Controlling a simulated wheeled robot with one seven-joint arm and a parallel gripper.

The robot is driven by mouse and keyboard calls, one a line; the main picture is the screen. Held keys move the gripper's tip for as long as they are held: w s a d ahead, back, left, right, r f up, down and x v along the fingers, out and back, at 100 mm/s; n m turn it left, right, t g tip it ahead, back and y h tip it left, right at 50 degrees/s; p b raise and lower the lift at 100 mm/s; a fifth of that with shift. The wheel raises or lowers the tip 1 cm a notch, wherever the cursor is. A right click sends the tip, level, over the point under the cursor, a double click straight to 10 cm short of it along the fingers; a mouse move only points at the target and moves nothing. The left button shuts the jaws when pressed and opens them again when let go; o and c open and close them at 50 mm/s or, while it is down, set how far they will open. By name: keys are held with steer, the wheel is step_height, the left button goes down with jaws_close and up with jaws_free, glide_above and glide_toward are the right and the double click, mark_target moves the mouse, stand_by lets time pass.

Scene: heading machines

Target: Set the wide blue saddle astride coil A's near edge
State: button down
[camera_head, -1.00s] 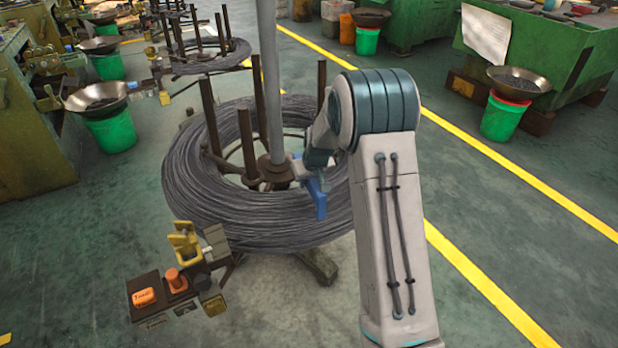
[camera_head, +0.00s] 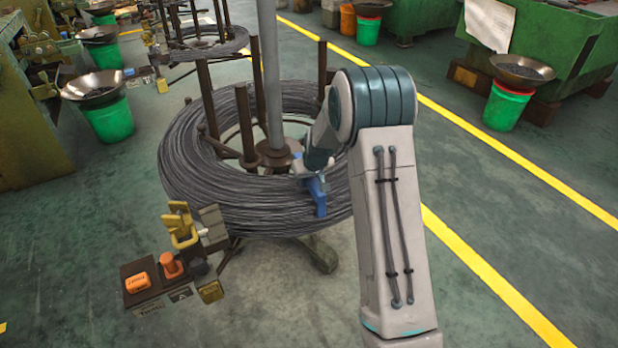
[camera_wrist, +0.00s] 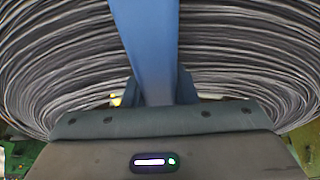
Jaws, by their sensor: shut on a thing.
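The wide blue saddle (camera_head: 318,196) is at the near right part of the large wire coil (camera_head: 230,200), which I take to be coil A. My gripper (camera_head: 306,172) is shut on the saddle, over the coil's near side, and my arm partly hides it. In the wrist view the blue saddle (camera_wrist: 147,45) stands up between the two fingers (camera_wrist: 150,88), with the coil's strands (camera_wrist: 60,60) spreading behind it on both sides. One blue leg hangs in front of the coil's outer face. I cannot tell whether the saddle touches the wire.
A small side shelf (camera_head: 165,280) left of the coil holds an orange box, an orange cone-like piece and yellow and grey blocks. Upright posts (camera_head: 246,120) and a central pole (camera_head: 270,70) rise inside the coil.

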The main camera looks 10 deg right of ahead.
steer(key=shift+s+f, duration=0.15)
steer(key=shift+f, duration=0.15)
steer(key=c, duration=1.1)
jaws_free()
steer(key=shift+d+f, duration=0.1)
steer(key=shift+s+a+f, duration=0.1)
steer(key=shift+s+a, duration=0.05)
steer(key=shift+a, duration=0.2)
steer(key=w+p+v, duration=0.1)
steer(key=v, duration=0.6)
steer(key=w+r+p+v, duration=0.1)
steer(key=p+v, duration=0.1)
steer(key=v, duration=0.5)
steer(key=w+p+v, duration=0.1)
steer(key=p+v, duration=0.1)
steer(key=v, duration=0.5)
steer(key=shift+w+r, duration=0.2)
